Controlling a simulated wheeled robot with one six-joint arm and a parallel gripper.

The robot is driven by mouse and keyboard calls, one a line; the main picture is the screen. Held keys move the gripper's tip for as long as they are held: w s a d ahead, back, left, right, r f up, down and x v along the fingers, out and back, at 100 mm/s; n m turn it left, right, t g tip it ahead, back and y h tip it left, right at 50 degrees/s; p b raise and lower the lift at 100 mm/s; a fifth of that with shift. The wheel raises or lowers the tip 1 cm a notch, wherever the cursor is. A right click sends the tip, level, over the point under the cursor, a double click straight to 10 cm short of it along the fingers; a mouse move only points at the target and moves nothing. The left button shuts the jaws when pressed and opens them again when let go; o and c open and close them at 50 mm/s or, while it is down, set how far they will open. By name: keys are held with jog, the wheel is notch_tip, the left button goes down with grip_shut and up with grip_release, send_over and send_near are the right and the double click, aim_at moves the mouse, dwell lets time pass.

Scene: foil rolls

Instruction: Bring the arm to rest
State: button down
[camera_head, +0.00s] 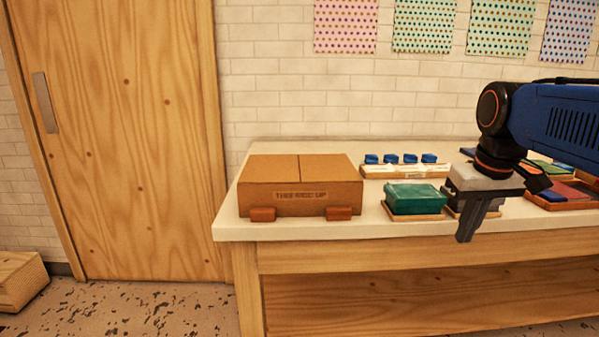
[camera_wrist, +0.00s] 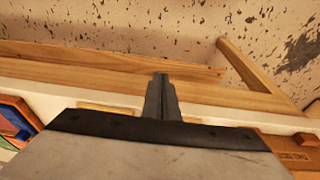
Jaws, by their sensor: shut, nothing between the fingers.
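My gripper (camera_head: 466,236) hangs from my blue arm at the right of the head view, fingers pointing down in front of the table's front edge. Its fingers are together with nothing between them. In the wrist view the closed fingers (camera_wrist: 160,84) stand over the wooden front of the table, with speckled floor beyond. The gripper body hides part of the tabletop and some of the things behind it.
The white-topped table (camera_head: 300,228) bears a closed cardboard box (camera_head: 300,190), a green container (camera_head: 415,199) on a small wooden tray, and a rack with several blue-capped pieces (camera_head: 405,171). Coloured trays (camera_head: 560,196) lie at the right. A wooden door (camera_head: 130,140) stands left.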

jog(key=s+a+f+t, duration=0.1)
jog(key=s+a+f, duration=0.1)
jog(key=s+f, duration=0.4)
jog(key=s+a+f+t, duration=0.1)
jog(key=s+a+f, duration=0.1)
jog(key=s+f, duration=0.5)
notch_tip(320, 180, down, 4)
jog(key=shift+s+a+r, duration=0.15)
jog(key=shift+s+a, duration=0.15)
